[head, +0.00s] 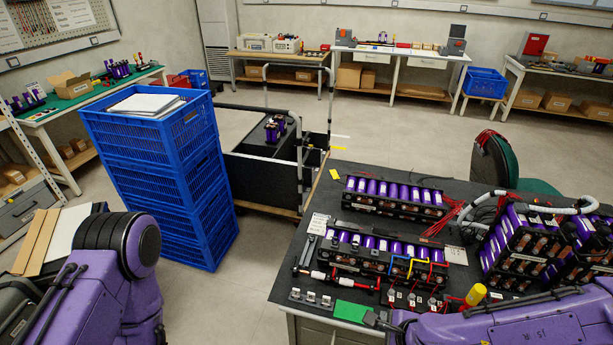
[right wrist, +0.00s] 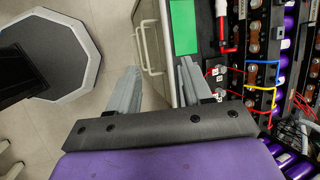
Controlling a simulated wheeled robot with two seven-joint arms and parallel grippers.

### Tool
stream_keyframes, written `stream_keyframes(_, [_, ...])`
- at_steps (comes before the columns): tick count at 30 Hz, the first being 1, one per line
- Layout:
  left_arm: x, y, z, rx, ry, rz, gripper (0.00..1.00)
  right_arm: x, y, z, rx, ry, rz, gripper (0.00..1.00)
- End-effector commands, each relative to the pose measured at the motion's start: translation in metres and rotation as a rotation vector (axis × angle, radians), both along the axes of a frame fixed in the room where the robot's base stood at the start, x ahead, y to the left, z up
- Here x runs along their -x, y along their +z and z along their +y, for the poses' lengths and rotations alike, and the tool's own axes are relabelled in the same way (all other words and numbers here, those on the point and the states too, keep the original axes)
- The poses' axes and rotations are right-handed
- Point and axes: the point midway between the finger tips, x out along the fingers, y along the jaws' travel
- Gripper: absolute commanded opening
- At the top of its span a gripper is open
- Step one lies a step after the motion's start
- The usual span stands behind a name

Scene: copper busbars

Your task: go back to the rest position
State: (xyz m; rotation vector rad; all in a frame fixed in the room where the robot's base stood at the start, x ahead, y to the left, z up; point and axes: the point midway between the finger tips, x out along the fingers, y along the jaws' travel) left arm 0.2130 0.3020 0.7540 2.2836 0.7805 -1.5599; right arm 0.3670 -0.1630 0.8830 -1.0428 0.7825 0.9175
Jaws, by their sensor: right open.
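My right gripper (right wrist: 158,80) is open and empty in the right wrist view. Its two grey fingers stand apart beside the table's front edge, over the drawer handle. In the head view my purple right arm lies across the lower right corner. My left arm bends at the lower left, and its gripper is out of view. Battery modules with purple cells and copper busbars stand on the dark workbench (head: 325,222): a rear module (head: 395,198), a front module (head: 385,250) with yellow and blue wires, and stacked modules (head: 525,240) at the right.
A green card (head: 352,311) lies near the bench's front edge, which also shows in the right wrist view (right wrist: 185,28). A yellow-handled tool (head: 475,295) is close to my right arm. Tall blue crates (head: 160,160) stand at left, before a black cart (head: 262,180). Floor between is clear.

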Motion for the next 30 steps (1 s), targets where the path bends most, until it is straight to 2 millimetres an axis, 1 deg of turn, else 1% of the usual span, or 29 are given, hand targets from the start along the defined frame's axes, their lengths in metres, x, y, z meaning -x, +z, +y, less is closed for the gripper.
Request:
stream_keyframes(1, [-0.001, 0.0, 0.0, 0.0, 0.0, -0.001, 0.43, 0.001, -0.006, -0.006, 0.045, 0.02, -0.007, 0.5])
stream_keyframes(5, [-0.001, -0.004, 0.0, 0.0, 0.0, -0.001, 0.43, 0.012, -0.028, -0.016, 0.152, 0.092, -0.007, 0.5])
stream_keyframes(8, [-0.001, -0.008, 0.0, 0.0, 0.0, -0.002, 0.43, 0.023, -0.047, -0.025, 0.236, 0.157, 0.001, 0.5])
stream_keyframes(14, [-0.001, -0.02, 0.0, 0.0, 0.0, -0.001, 0.43, 0.059, -0.095, -0.052, 0.44, 0.342, 0.036, 0.5])
stream_keyframes(17, [-0.001, -0.029, 0.0, 0.0, 0.0, -0.001, 0.43, 0.08, -0.121, -0.07, 0.557, 0.47, 0.054, 0.5])
stream_keyframes(21, [-0.001, -0.046, 0.0, 0.0, 0.0, -0.001, 0.43, 0.111, -0.157, -0.103, 0.733, 0.701, 0.084, 0.5])
stream_keyframes(24, [-0.001, -0.058, 0.0, 0.0, 0.0, -0.001, 0.43, 0.131, -0.178, -0.126, 0.836, 0.872, 0.108, 0.5])
stream_keyframes(27, [-0.001, -0.064, 0.0, 0.0, 0.0, -0.001, 0.43, 0.145, -0.189, -0.138, 0.887, 0.982, 0.134, 0.5])
stream_keyframes(30, [-0.001, -0.067, 0.0, 0.0, 0.0, -0.001, 0.43, 0.152, -0.194, -0.14, 0.893, 1.026, 0.145, 0.5])
